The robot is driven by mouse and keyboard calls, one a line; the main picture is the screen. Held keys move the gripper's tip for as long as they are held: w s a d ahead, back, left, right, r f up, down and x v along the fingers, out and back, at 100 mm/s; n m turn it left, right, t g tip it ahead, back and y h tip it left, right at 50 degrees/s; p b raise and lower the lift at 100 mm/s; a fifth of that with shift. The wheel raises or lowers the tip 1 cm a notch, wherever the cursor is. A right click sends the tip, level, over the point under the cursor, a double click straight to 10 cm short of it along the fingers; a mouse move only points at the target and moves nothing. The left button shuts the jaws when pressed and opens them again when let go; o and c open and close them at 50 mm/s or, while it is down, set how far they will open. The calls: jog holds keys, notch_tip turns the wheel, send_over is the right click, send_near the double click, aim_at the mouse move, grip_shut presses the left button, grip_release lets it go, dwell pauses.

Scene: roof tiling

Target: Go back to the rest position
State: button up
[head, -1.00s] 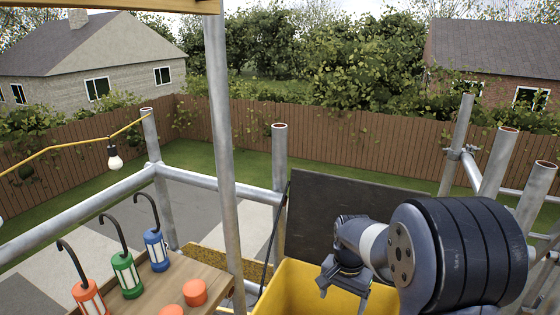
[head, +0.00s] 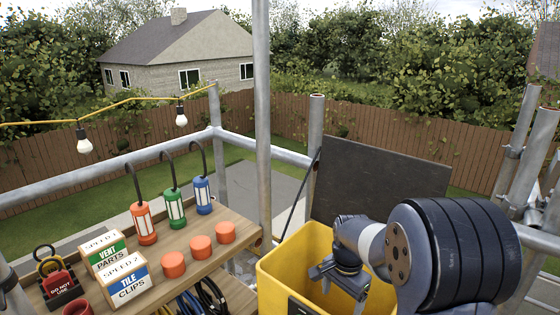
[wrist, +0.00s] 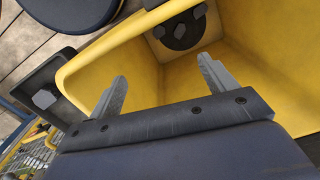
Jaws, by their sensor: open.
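My gripper (head: 341,284) hangs over the yellow bin (head: 282,270) in the head view, with the arm folded at the lower right. In the wrist view my gripper (wrist: 163,82) has its two fingers spread apart, with nothing between them. The inside of the yellow bin (wrist: 240,75) shows beyond the fingers, with a dark round fitting (wrist: 180,32) on its wall. A dark slate-like panel (head: 375,185) stands behind the bin.
A wooden shelf (head: 225,228) at left holds red, green and blue lanterns, orange caps (head: 201,246), and boxes of vent parts (head: 104,254) and tile clips (head: 124,278). A scaffold pole (head: 263,130) rises left of the bin. Rails and poles edge the platform.

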notch_tip(320, 180, up, 5)
jog(key=shift+w+f+p, duration=0.1)
jog(key=shift+p, duration=1)
